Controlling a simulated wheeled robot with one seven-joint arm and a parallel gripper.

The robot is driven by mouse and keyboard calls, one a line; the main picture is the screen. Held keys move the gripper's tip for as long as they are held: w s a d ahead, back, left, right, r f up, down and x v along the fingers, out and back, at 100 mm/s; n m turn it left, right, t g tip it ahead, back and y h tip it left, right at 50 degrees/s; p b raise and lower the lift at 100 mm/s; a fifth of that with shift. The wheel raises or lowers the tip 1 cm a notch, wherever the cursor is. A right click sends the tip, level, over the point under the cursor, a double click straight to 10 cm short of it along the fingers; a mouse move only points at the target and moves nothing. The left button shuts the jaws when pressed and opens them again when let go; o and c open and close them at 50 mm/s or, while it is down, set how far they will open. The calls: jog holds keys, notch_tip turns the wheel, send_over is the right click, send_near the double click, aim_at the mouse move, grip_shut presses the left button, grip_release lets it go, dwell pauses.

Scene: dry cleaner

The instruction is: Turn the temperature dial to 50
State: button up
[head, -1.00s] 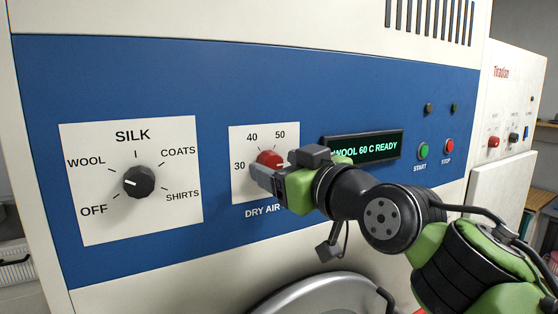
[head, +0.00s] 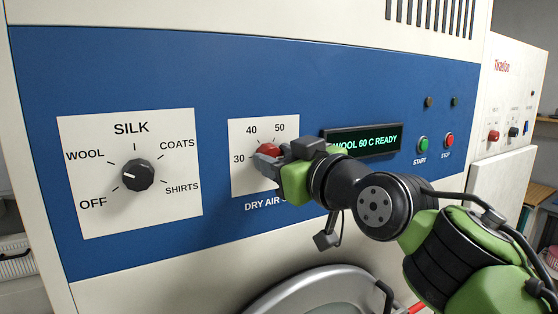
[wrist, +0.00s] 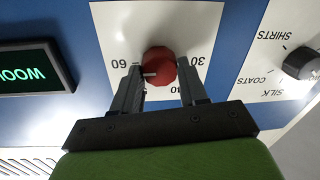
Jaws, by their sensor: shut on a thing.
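The red temperature dial (head: 268,150) sits on a white DRY AIR plate (head: 238,180) on the blue panel. It shows larger in the wrist view (wrist: 161,66), where its white pointer line points toward the 60 mark. The 30, 40 and 50 marks show in the head view; 60 is hidden there behind my gripper. My gripper (wrist: 160,72) is shut on the dial, one finger on each side. In the head view my gripper (head: 268,158) partly covers the dial. The display (head: 365,142) reads WOOL 60 C READY.
A green START button (head: 423,144) and a red STOP button (head: 448,140) are to the right. A round metal door (head: 320,290) is below.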

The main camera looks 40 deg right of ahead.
jog(key=n+b, duration=0.2)
jog(key=n, duration=0.3)
jog(key=n+g+b, duration=0.1)
jog(key=n+b, duration=0.2)
jog(key=n, duration=0.2)
jog(key=shift+a+n+h+b, duration=0.15)
jog(key=shift+n+h+b, duration=0.15)
jog(key=shift+n+h, duration=0.1)
dwell(0.4)
jog(key=o, duration=1.1)
jog(key=shift+c, duration=0.2)
jog(key=v, duration=1.5)
jog(key=shift+s, duration=0.35)
